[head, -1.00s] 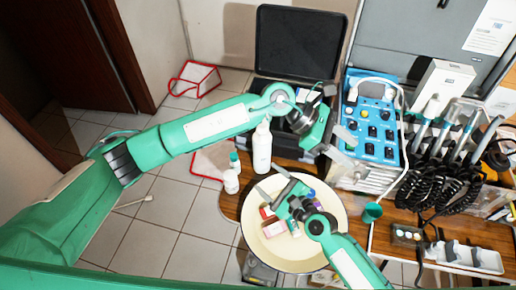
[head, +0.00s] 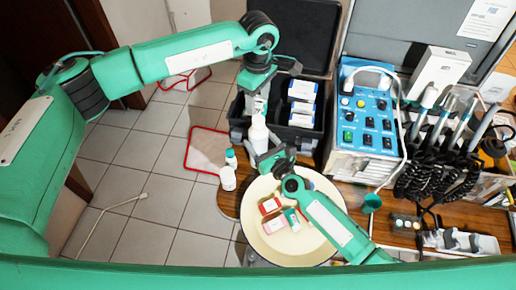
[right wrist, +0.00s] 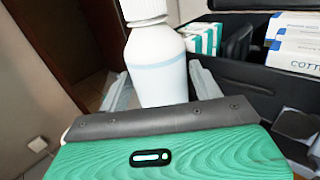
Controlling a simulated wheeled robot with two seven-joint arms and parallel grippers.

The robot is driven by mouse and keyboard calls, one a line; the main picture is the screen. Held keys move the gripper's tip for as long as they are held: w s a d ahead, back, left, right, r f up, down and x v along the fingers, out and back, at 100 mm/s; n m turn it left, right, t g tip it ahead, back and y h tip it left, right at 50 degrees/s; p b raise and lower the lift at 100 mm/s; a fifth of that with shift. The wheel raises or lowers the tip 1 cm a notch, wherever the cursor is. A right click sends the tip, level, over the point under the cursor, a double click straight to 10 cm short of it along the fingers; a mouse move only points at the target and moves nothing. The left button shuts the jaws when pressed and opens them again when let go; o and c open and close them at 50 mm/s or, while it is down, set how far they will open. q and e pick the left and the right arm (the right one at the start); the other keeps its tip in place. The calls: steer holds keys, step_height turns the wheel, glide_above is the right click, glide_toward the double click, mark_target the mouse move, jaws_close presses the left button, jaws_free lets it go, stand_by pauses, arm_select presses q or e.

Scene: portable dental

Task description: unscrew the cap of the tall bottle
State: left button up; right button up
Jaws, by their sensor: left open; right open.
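The tall bottle (head: 258,136) is white and stands upright at the table's left edge, above the round cream tray in the head view. In the right wrist view the tall bottle (right wrist: 158,68) stands between my right gripper's fingers, with its white ribbed cap (right wrist: 143,9) cut off by the top edge. My right gripper (head: 262,158) is open around the lower bottle; I cannot tell whether the fingers touch it. My left gripper (head: 256,104) points down, open, over the bottle's top, and partly hides the cap in the head view.
A small white bottle with a teal cap (head: 228,178) stands left of the tall one. The cream tray (head: 260,238) holds small boxes and a bottle. A black case (head: 300,140) with white boxes is right of the tall bottle, then a blue control unit (head: 366,120).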

mark_target(259, 119)
steer(key=shift+x, duration=0.75)
jaws_close()
arm_select(q)
steer(key=m, duration=0.6)
steer(key=shift+m, duration=0.4)
steer(key=m, duration=0.6)
steer(key=shift+d, duration=0.1)
steer(key=shift+m, duration=0.3)
steer(key=shift+f, duration=4)
